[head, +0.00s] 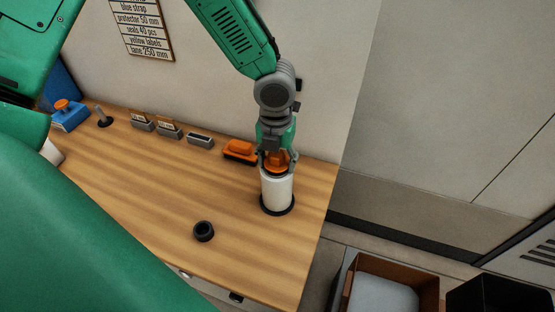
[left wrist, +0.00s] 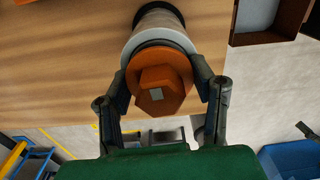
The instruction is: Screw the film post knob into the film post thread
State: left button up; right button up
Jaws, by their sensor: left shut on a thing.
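The orange film post knob (left wrist: 162,92) has a six-sided top and a round flange. It sits at the top end of a white film roll (head: 277,190), which stands upright on a black base (head: 277,208) near the table's right end. My left gripper (head: 277,162) comes down from above and is shut on the knob; its two fingers (left wrist: 163,90) lie on either side of the flange in the left wrist view. The film post thread is hidden under the knob and roll, so I cannot tell how far the knob is screwed in. My right gripper does not show.
An orange tool (head: 239,151) lies just left of the roll. Small grey holders (head: 200,140) line the wall. A black ring (head: 203,231) lies near the front edge. A blue item with an orange knob (head: 69,115) stands far left. A brown bin (head: 390,285) is beyond the right edge.

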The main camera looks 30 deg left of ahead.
pick_arm(q)
jog(key=m, duration=0.3)
jog(key=shift+w, duration=0.1)
jog(key=shift+m, duration=1)
jog(key=o, duration=1.7)
jog(key=shift+r, duration=0.15)
jog(key=shift+r, duration=1.65)
